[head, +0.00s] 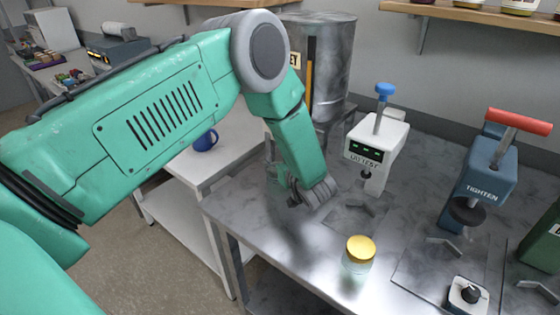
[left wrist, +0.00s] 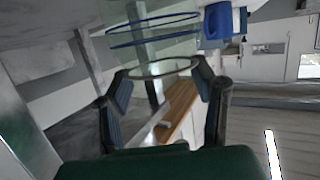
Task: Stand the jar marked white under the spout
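My left gripper (head: 308,190) is low over the left part of the metal bench, partly hidden by its own wrist. In the left wrist view its two fingers (left wrist: 162,82) close on the sides of a clear glass jar (left wrist: 160,68). Thin blue rings show on the glass beyond the fingers. In the head view a faint glassy shape (head: 276,175) shows beside the wrist. I cannot make out a white mark. A grey metal drum (head: 332,65) with a level strip stands behind my arm; its spout is hidden. My right gripper is not in view.
A glass jar with a yellow lid (head: 360,250) stands at the bench's front. The white GO TEST device (head: 378,145) and the blue TIGHTEN press (head: 482,180) stand to the right. A blue mug (head: 205,141) is on the white table (head: 190,165).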

